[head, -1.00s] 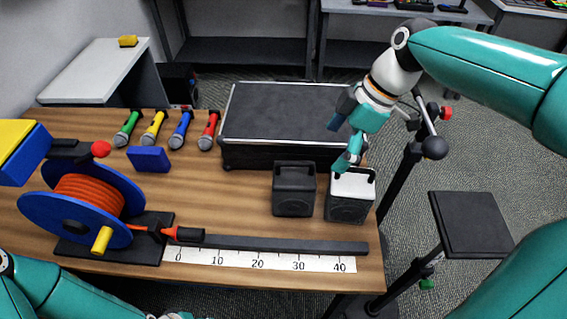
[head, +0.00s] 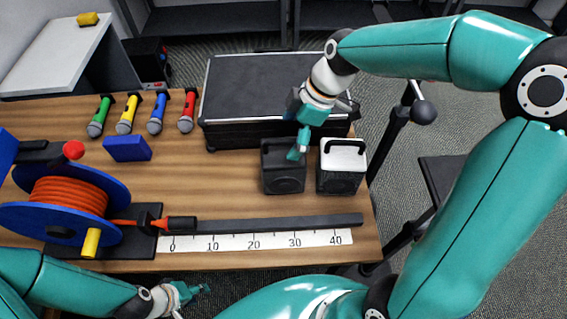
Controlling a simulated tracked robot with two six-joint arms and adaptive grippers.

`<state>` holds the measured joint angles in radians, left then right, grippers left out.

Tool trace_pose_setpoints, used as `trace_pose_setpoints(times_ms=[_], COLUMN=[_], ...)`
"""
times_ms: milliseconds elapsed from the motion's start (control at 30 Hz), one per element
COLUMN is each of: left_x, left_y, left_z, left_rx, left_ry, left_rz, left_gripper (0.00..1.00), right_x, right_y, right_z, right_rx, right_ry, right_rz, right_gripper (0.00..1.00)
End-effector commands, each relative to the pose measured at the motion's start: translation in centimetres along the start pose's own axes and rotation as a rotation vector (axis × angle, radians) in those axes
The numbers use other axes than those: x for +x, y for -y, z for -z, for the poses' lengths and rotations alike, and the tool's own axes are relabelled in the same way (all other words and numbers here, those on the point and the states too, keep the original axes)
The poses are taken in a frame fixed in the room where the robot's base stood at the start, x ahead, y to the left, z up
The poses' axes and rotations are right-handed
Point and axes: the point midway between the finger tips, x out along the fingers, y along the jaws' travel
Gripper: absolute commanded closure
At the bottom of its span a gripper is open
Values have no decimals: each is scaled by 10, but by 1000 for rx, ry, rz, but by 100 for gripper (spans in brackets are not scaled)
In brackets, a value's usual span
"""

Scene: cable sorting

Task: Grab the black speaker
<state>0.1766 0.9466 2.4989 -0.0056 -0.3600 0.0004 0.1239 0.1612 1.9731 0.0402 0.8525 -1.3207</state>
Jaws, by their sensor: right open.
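The black speaker (head: 284,180) stands upright on the wooden table, with a handle on its top. A white-topped speaker (head: 343,158) stands just to its right. My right gripper (head: 297,153) is open and points down at the top of the black speaker, covering part of its handle. I cannot tell whether its fingers touch the handle. My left gripper (head: 196,292) is low in the view in front of the table's near edge, away from both speakers. Its fingers are too small to tell open from shut.
A black case (head: 270,85) lies behind the speakers. A blue cable reel (head: 65,205) stands at the left, and a ruler strip (head: 255,241) runs along the front. Several coloured microphones (head: 155,115) and a blue box (head: 127,148) lie at the back left.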

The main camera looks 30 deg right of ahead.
Motion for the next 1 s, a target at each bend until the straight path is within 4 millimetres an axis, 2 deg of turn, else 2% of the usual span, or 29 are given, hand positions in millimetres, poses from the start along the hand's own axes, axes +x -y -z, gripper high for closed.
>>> trace_pose_setpoints(times_ms=[267,600,867,1000], left_x=[-4,-14,-14,-14], left_y=[-1,-5,-5,-5], left_z=[0,0,0,0], left_rx=[0,0,0,0], left_ry=[0,0,0,0], left_rz=[0,0,0,0], left_gripper=[60,60,60,60], right_x=[19,61,66,66], right_y=[0,-1,-1,-1], right_z=[-1,-7,-7,-6], right_rx=[0,-2,-3,-4], right_ry=[1,1,0,0], right_rz=[2,2,0,0], right_gripper=[0,0,0,20])
